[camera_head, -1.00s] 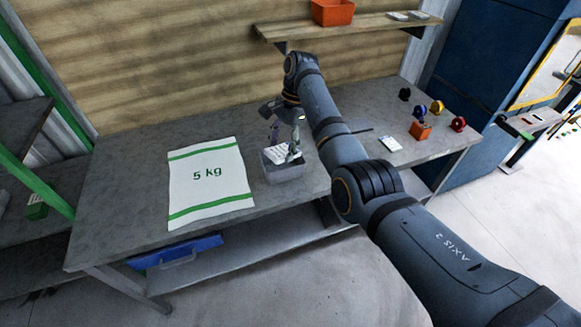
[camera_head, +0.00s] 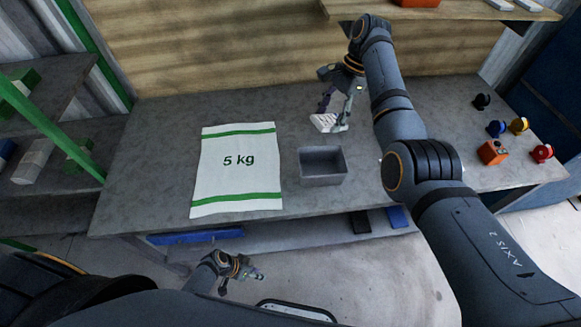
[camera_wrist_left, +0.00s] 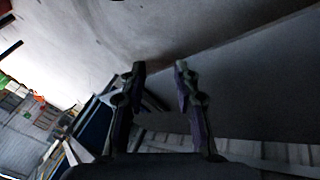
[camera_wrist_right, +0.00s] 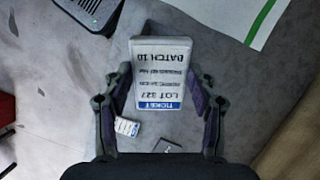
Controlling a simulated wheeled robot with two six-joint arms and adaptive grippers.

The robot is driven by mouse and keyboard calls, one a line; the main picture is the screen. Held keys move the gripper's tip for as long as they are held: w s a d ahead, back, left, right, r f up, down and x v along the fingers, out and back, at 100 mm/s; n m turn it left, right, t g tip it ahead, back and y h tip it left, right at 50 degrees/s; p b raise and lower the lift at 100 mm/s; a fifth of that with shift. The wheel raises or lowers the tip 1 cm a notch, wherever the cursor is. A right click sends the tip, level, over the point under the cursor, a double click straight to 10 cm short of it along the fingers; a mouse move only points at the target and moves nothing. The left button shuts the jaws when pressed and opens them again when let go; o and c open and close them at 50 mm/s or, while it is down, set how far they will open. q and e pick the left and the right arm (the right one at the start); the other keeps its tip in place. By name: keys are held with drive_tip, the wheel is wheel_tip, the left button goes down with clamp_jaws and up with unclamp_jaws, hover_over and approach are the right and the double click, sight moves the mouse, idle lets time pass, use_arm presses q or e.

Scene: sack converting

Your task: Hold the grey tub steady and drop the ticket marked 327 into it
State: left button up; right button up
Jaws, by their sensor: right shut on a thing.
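The grey tub (camera_head: 323,178) stands upright on the table in front of the right gripper, and its visible inside looks empty. My right gripper (camera_head: 338,112) is shut on a white ticket (camera_head: 325,122), held behind the tub and apart from it. In the right wrist view the ticket (camera_wrist_right: 158,75) shows "LOT 327" and "BATCH 10", with a blue "TICKET" band, between the fingertips. My left gripper (camera_head: 255,272) is low in front of the table, away from the tub. Its fingers (camera_wrist_left: 160,68) stand apart with nothing between them.
A white "5 kg" sack (camera_head: 237,172) lies left of the tub. An orange block (camera_head: 492,152) and several coloured round pieces (camera_head: 519,125) stand at the table's right. A wall shelf (camera_head: 450,13) runs above the back. Small white labelled pieces (camera_wrist_right: 127,127) show in the right wrist view.

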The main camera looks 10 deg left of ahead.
drive_tip(key=shift+s+r, duration=0.35)
drive_tip(key=shift+s, duration=0.15)
use_arm(q)
drive_tip(key=w+d+r+m+h, duration=0.4)
drive_tip(key=r, duration=0.6)
drive_tip(key=w+d+r+m+h, duration=0.3)
drive_tip(key=d+r+m+h, duration=0.15)
drive_tip(key=r, duration=0.55)
drive_tip(key=w+d+r+m+h, duration=0.3)
drive_tip(key=w+r+m, duration=0.15)
drive_tip(key=r, duration=0.65)
use_arm(e)
drive_tip(key=shift+w+f, duration=0.15)
drive_tip(key=shift+w, duration=0.15)
drive_tip(key=shift+s, duration=0.1)
use_arm(q)
drive_tip(key=n+t+y, duration=0.2)
drive_tip(key=t+y, duration=0.1)
drive_tip(key=y, duration=0.1)
approach(321, 182)
wheel_tip(321, 182, up, 4)
drive_tip(key=a, duration=0.2)
drive_tip(key=x, duration=1.2)
drive_tip(key=shift+s+d+f, duration=0.15)
drive_tip(key=shift+s+f, duration=0.1)
drive_tip(key=shift+f, duration=0.05)
clamp_jaws()
